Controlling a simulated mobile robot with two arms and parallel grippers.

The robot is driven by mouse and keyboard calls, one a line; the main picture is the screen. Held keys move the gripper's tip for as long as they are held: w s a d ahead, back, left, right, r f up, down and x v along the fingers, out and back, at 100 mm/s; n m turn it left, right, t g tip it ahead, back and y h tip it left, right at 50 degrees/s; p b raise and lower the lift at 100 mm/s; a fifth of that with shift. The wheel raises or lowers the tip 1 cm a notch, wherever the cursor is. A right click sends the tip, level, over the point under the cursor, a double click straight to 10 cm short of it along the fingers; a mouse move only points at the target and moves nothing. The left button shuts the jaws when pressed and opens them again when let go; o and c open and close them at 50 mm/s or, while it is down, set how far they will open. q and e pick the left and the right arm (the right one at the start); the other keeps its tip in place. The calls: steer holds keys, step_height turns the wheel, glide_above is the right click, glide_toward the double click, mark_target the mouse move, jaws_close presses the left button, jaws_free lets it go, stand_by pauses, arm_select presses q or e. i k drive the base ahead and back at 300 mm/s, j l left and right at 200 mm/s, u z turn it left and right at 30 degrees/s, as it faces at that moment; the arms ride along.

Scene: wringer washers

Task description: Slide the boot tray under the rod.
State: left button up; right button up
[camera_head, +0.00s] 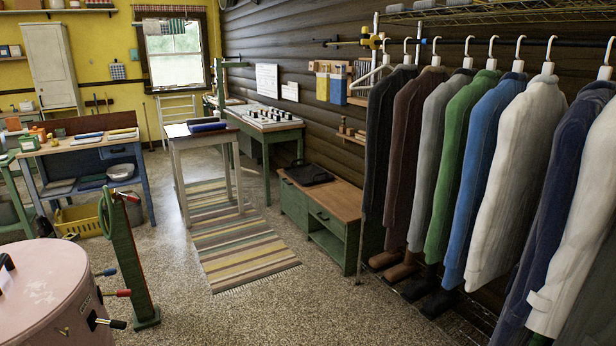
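A dark horizontal rod (453,42) runs along the upper right of the head view. White hangers on it carry a row of coats, among them a green coat (455,165) and a blue coat (490,170). Brown boots (401,271) and dark boots (438,302) stand low beneath the coats, partly hidden by them. I cannot make out a boot tray with certainty. A flat black item (308,173) lies on the wooden top of a low green cabinet (330,215), left of the coats; I cannot tell whether it is a tray. Neither gripper is in view.
A striped rug (240,250) lies on the speckled floor, with a small table (203,140) over its far end. A pink washer tub (45,300) and a green post (126,255) stand at the lower left. Floor between rug and coats is clear.

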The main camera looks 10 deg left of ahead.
mark_target(308, 175)
steer(key=i+u, duration=0.25)
steer(key=u, duration=0.25)
steer(key=i, duration=1.6)
steer(key=i+l, duration=0.1)
steer(key=i, duration=1.55)
steer(key=i+u, duration=0.1)
steer(key=i, duration=1.5)
